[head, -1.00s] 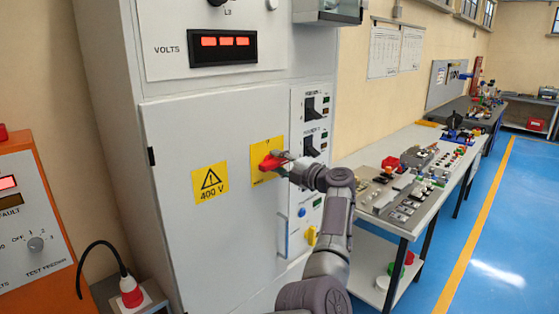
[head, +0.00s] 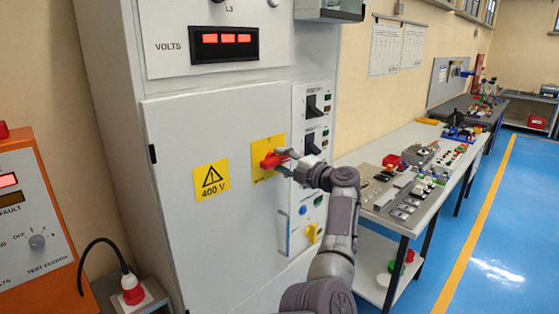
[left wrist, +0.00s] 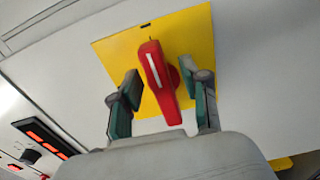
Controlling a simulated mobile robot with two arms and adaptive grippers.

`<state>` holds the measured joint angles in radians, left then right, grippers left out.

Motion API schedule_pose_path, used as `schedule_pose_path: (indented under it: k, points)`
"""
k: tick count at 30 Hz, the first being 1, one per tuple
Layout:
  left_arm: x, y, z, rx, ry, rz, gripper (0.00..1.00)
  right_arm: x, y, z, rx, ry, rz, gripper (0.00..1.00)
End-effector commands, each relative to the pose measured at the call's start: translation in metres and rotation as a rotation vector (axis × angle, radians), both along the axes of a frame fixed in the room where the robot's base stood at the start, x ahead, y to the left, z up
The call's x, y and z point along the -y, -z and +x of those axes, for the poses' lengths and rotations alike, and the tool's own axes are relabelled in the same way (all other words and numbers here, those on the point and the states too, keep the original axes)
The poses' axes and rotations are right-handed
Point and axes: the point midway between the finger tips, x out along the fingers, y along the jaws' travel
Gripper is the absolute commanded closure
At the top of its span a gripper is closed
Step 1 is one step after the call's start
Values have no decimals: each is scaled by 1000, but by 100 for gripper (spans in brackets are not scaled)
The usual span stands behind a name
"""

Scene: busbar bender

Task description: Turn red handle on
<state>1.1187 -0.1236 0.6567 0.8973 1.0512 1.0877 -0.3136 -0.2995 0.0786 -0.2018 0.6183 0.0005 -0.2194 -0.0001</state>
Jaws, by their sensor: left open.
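The red handle (head: 272,161) sits on a yellow square plate (head: 258,174) on the front of the grey cabinet. In the head view it lies roughly level across the plate. In the left wrist view the red handle (left wrist: 158,78) has a white stripe and stands out from the yellow plate (left wrist: 118,52). My left gripper (head: 285,160) is at the handle, reaching in from the right. In the left wrist view my left gripper (left wrist: 163,92) is open, with one finger on each side of the handle and visible gaps between. My right gripper is out of view.
The cabinet door carries a 400 V warning label (head: 211,180). A workbench (head: 412,228) with parts stands further right. An orange test unit (head: 48,215) is at left.

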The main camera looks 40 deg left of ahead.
Motion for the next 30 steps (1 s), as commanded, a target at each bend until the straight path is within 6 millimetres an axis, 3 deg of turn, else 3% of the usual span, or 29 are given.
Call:
schedule_pose_path:
  k: [9, 15, 30]
  points:
    - [67, 0, -5, 0, 3, 0, 54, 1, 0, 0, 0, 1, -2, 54]
    - [96, -1, -7, 1, 0, 2, 54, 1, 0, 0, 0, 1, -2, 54]
    - [105, -1, -9, 1, -1, 2, 54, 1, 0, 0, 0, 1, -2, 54]
